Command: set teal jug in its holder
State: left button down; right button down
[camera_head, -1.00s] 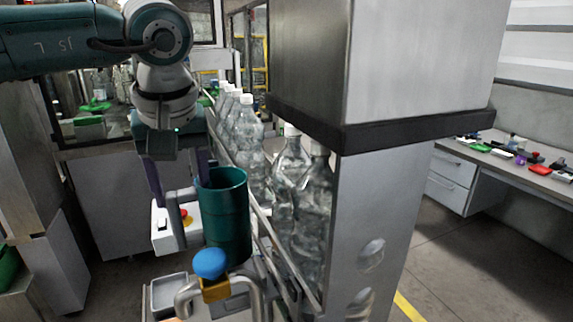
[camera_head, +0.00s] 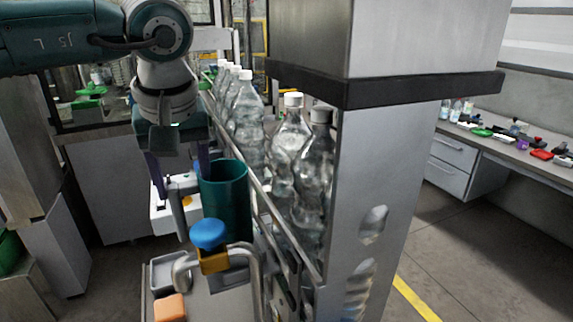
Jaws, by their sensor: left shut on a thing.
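The teal jug (camera_head: 227,205) is upright in the middle of the head view, left of the bottle line. My left gripper (camera_head: 190,195) points down at the jug's left side and is shut on the jug; the exact contact is partly hidden. The jug's lower front is partly covered by a blue knob (camera_head: 208,235) on a bent metal pipe. Its base is hard to make out, so I cannot tell whether it touches anything below. I cannot pick out a holder clearly; a grey panel (camera_head: 225,300) with a recess lies below. My right gripper is not in view.
Clear bottles (camera_head: 290,150) with white caps stand behind a metal rail, close to the jug's right. A large steel column (camera_head: 375,190) stands further right. An orange block (camera_head: 170,307) is at the bottom. A bench (camera_head: 520,150) with small items is at far right.

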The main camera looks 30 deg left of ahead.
pick_arm(q)
jog(key=shift+f+b, duration=1.8)
jog(key=shift+f, duration=0.05)
jog(key=shift+c, duration=1.8)
grip_release()
jog(key=o, duration=0.3)
jog(key=b+v, duration=0.3)
jog(key=v, duration=0.7)
